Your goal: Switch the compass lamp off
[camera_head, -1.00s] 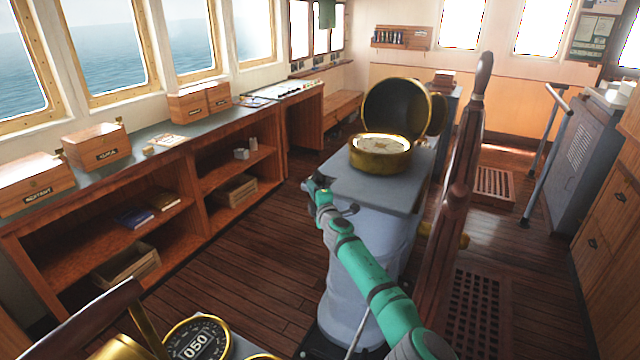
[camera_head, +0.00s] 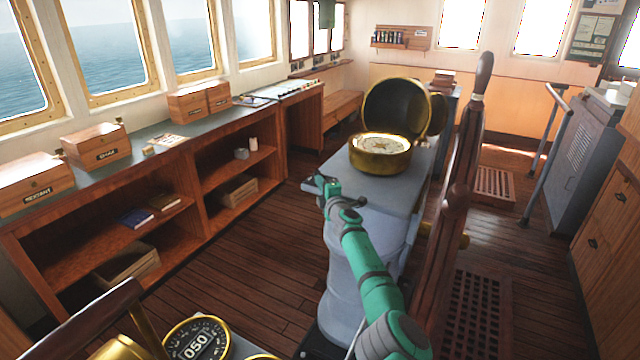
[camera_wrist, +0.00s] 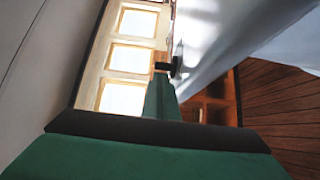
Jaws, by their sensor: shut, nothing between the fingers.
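The brass compass (camera_head: 381,152) sits on top of a grey-blue binnacle stand (camera_head: 400,178) with its round hood (camera_head: 396,108) tipped open behind it. The compass card looks bright and pale; I cannot tell whether a lamp lights it. No lamp switch can be made out clearly. My green arm reaches up from the lower right across the front of the stand. My gripper (camera_head: 318,184) is shut and empty at the left front edge of the stand's top, apart from the compass. In the wrist view a dark tip (camera_wrist: 167,66) shows close to a pale grey surface.
A wooden ship's wheel (camera_head: 460,200) stands just right of the binnacle. A long shelf unit (camera_head: 150,185) with labelled wooden boxes runs along the windows at left. A brass gauge (camera_head: 197,340) is at bottom left. Open plank floor lies between shelves and stand.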

